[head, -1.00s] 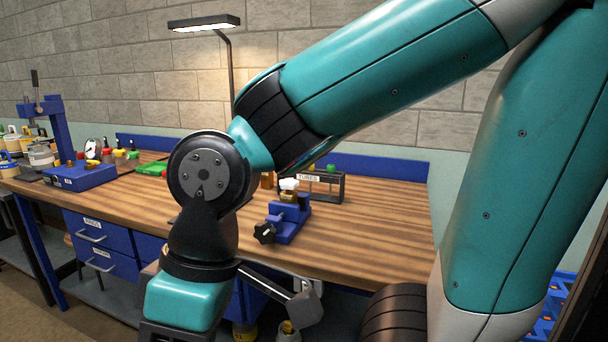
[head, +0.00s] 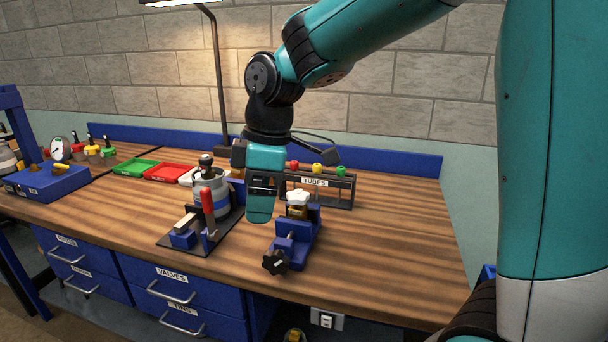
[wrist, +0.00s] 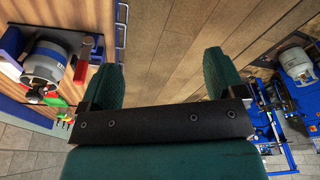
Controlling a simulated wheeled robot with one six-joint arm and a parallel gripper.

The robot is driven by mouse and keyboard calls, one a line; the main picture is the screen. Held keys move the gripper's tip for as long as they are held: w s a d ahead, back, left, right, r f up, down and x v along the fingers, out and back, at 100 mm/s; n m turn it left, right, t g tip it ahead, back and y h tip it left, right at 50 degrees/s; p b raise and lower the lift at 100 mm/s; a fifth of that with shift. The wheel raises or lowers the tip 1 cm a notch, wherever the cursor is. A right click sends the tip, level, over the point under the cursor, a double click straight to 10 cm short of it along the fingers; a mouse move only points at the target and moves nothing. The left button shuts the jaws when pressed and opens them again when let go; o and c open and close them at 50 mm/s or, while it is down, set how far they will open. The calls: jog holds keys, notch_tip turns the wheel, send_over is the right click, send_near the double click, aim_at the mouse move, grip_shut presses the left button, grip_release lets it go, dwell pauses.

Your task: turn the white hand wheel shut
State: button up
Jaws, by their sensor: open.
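The white hand wheel (head: 298,197) sits on top of a small brass valve (head: 297,211). The valve is held in a blue vise (head: 294,243) with a black knob at its front. My gripper (head: 262,218) points down over the bench, just left of the wheel in the picture and apart from it. In the wrist view my gripper's two green fingers (wrist: 163,75) stand wide apart with nothing between them. I cannot make out the hand wheel in the wrist view.
Left of the vise stands a grey canister (head: 213,196) with a red-handled clamp (head: 207,213). Behind is a rack labelled TUBES (head: 318,189) with coloured caps. A lamp post (head: 219,90) rises behind. The bench right of the vise (head: 400,240) is clear.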

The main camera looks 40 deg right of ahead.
jog(key=w+d+r+n+h+p, duration=0.1)
jog(key=w+d+r+n+p, duration=0.3)
jog(key=w+d, duration=0.6)
jog(key=n+h+p, duration=0.1)
jog(key=n+p, duration=0.2)
jog(key=n, duration=0.1)
send_over(298, 194)
jog(key=f, duration=0.1)
jog(key=shift+g, duration=0.3)
notch_tip(298, 194, down, 17)
jog(key=p, duration=0.5)
jog(key=shift+d+f, duration=0.1)
jog(key=c, duration=0.9)
